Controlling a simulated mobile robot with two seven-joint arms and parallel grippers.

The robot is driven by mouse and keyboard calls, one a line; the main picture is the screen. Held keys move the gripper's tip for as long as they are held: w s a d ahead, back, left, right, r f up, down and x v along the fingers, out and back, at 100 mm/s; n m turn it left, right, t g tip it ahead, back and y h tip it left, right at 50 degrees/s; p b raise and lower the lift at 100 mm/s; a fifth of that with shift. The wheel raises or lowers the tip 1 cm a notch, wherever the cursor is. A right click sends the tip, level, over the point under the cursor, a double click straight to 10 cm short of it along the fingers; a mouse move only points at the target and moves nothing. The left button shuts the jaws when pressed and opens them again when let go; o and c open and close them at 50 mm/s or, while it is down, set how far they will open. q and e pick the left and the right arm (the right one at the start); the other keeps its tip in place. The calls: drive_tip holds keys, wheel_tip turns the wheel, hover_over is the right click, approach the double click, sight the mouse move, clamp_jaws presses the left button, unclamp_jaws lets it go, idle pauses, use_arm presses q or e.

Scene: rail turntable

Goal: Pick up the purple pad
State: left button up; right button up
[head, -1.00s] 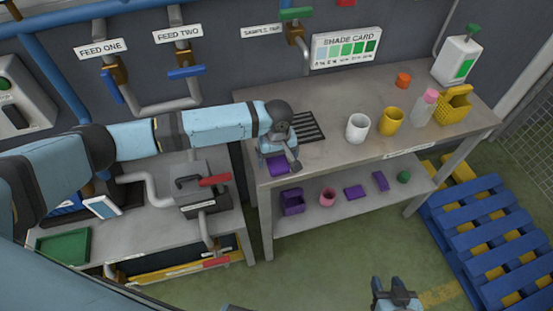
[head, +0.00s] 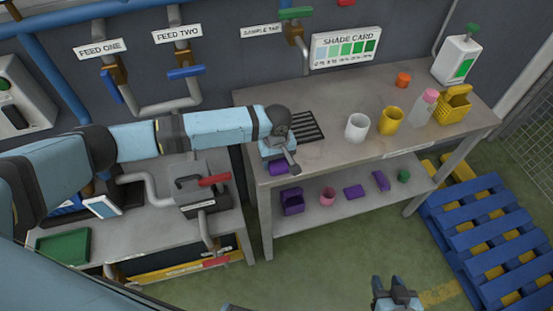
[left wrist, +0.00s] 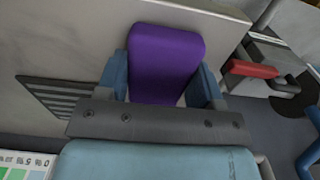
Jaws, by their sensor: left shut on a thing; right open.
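The purple pad (head: 279,168) is at the left front corner of the upper bench top. My left gripper (head: 280,161) reaches down over it and is shut on it. In the left wrist view the pad (left wrist: 165,62) sits between the two blue fingers (left wrist: 162,82), one along each side. I cannot tell whether the pad still touches the bench top. My right gripper (head: 396,294) is open and empty, low over the floor at the bottom of the head view.
On the bench (head: 320,155) stand a white cup (head: 357,127), a yellow cup (head: 391,121), a bottle (head: 424,103) and a yellow basket (head: 454,104). A dark grille (head: 308,127) lies behind my left gripper. The lower shelf (head: 340,208) holds several small purple, pink and green things.

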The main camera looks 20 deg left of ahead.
use_arm(q)
wheel_tip(320, 180, up, 20)
drive_tip(key=shift+b, duration=0.4)
